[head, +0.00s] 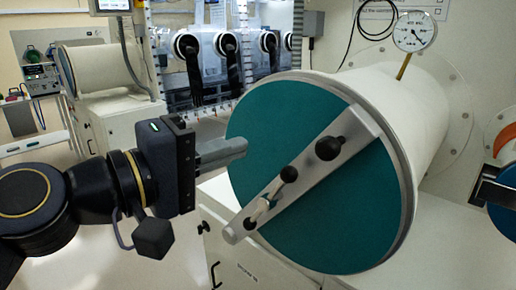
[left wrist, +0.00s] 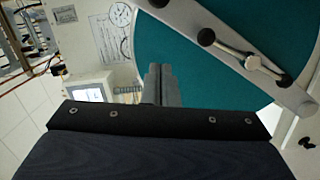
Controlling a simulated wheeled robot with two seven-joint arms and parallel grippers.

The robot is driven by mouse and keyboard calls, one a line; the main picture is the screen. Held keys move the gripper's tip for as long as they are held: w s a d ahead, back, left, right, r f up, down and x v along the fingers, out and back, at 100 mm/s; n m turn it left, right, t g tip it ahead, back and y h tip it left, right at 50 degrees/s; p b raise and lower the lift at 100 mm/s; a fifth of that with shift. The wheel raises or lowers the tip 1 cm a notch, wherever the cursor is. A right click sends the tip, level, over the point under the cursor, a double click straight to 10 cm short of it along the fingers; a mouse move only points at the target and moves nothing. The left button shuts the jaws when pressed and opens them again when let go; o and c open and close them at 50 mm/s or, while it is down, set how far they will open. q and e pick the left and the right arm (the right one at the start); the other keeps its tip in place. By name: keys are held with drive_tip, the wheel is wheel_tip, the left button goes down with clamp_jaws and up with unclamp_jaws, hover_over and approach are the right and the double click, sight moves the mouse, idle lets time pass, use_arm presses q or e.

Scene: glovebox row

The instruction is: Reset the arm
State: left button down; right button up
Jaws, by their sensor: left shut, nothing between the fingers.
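My left arm comes in from the left in the head view. Its gripper (head: 243,147) is shut and empty, with the grey fingers together. The fingertips are in front of the upper left part of a round teal door (head: 290,110); I cannot tell whether they touch it. In the left wrist view the shut fingers (left wrist: 160,84) stand beside the teal door (left wrist: 220,80). A grey bar (head: 318,160) with black knobs crosses the door diagonally, to the right of the fingers. My right gripper does not show clearly.
The door closes a white cylinder (head: 425,110) with a pressure gauge (head: 414,32) above it. A white cabinet (head: 250,235) is below. Gloveboxes with black gloves (head: 193,70) stand behind.

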use_arm(q)
drive_tip(key=s+a+f+m+g+y+p, duration=0.1)
drive_tip(key=s+a+f+g+y+p, duration=0.1)
drive_tip(key=f, duration=0.7)
drive_tip(key=s+a+f+m+g+y+p, duration=0.1)
drive_tip(key=s+a+f+y, duration=0.3)
drive_tip(key=f, duration=0.6)
drive_tip(key=s+a+f+m+g+y+p, duration=0.2)
drive_tip(key=s+a+f+m+g, duration=0.1)
drive_tip(key=a+f, duration=0.4)
wheel_tip(320, 180, down, 3)
drive_tip(key=s+g, duration=0.1)
drive_tip(key=s, duration=0.1)
drive_tip(key=shift+s+y+p, duration=0.3)
drive_tip(key=shift+y+p, duration=0.05)
drive_tip(key=shift+y, duration=0.05)
